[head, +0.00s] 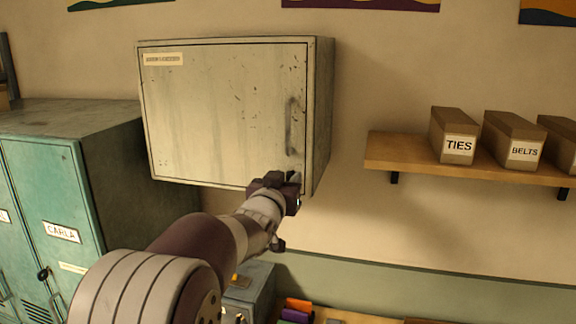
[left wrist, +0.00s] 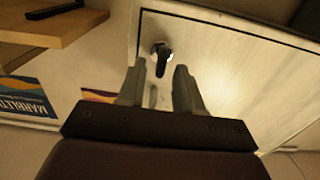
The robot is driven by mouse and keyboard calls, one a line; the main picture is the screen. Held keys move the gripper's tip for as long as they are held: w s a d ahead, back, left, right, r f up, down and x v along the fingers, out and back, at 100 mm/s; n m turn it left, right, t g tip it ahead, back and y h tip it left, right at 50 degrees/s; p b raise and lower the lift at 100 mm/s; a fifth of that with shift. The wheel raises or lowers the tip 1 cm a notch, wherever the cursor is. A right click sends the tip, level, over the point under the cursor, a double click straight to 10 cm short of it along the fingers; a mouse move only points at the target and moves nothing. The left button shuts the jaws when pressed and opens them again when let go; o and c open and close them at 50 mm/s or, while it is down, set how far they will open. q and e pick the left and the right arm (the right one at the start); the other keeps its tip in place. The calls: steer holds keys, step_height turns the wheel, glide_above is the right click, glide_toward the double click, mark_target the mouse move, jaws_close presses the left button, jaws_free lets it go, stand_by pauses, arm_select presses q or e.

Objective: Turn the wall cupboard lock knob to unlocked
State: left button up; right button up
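The pale, worn wall cupboard (head: 225,110) hangs shut on the wall in the head view, with a handle (head: 290,125) near the door's right edge. My left gripper (head: 293,180) is at the door's lower right corner and hides the lock there. In the left wrist view, the lock knob (left wrist: 161,54) is a small dark lever on a round base on the cupboard door (left wrist: 225,60). My left gripper (left wrist: 160,70) is open and empty, its two fingers apart and pointing at the knob. I cannot tell whether they touch it. My right gripper is not in view.
A wooden shelf (head: 400,155) with boxes labelled TIES (head: 456,135) and BELTS (head: 515,140) is to the right. Teal lockers (head: 50,190) stand at the left. A grey cabinet (head: 250,285) is below my left arm. The wall between cupboard and shelf is clear.

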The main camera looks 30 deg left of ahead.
arm_select(q)
steer(key=shift+w+r, duration=0.2)
steer(key=shift+w, duration=0.05)
steer(key=shift+w+a+f, duration=0.1)
steer(key=shift+w, duration=0.25)
jaws_close()
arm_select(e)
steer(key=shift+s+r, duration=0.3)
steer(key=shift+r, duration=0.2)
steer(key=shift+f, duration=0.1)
